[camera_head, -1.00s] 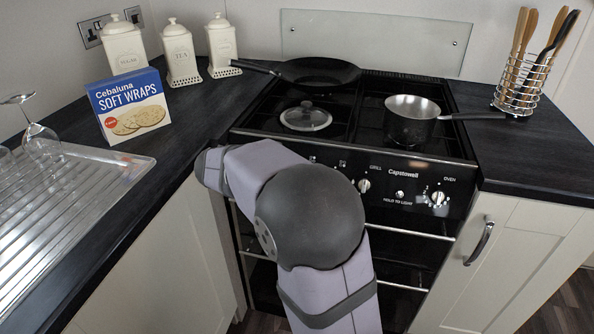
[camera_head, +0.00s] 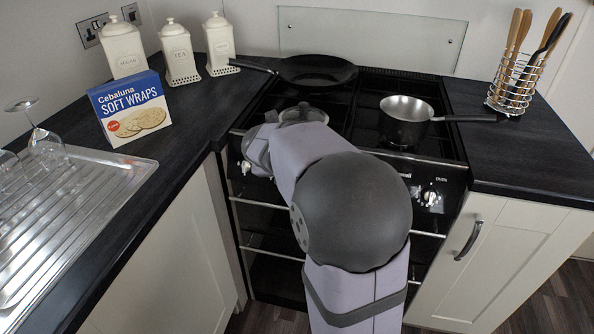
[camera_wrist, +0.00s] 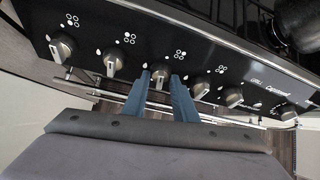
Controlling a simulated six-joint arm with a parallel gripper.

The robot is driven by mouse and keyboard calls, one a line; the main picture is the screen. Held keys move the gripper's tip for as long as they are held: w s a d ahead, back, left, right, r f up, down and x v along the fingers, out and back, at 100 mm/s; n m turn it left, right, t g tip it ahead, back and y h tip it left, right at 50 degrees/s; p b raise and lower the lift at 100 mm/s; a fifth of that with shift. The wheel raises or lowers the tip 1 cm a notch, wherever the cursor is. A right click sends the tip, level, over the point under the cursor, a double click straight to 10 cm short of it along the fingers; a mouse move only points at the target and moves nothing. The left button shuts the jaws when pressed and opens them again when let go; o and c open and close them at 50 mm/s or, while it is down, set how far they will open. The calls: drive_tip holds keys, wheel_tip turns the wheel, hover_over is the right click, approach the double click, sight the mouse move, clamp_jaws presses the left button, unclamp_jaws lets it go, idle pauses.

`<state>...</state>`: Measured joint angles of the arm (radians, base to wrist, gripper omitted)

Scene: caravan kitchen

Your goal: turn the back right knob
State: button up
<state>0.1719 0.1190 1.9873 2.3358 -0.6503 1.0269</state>
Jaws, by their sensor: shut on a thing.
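In the wrist view my gripper (camera_wrist: 168,92) has its two blue fingers on either side of a silver-grey knob (camera_wrist: 160,74), the third from the left on the black hob panel. The fingers are shut on this knob. A four-dot burner mark (camera_wrist: 181,54) sits above and to its right; which dot is filled is too small to tell. The knob's pale pointer faces down toward my gripper. In the head view my arm hides my gripper and this knob.
Other knobs flank it closely, one to the left (camera_wrist: 114,64) and one to the right (camera_wrist: 200,90). A silver rail runs below the panel. On the hob stand a frying pan (camera_head: 316,70) and a saucepan (camera_head: 405,120), its handle pointing right.

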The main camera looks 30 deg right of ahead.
drive_tip(key=shift+s+m+t+y+p, duration=0.1)
drive_tip(key=shift+m+t+y+p, duration=0.25)
drive_tip(key=shift+m, duration=0.45)
drive_tip(key=o, duration=1)
drive_tip(key=shift+o, duration=0.2)
drive_tip(key=p+v, duration=0.1)
drive_tip(key=v, duration=0.6)
drive_tip(key=shift+r, duration=0.1)
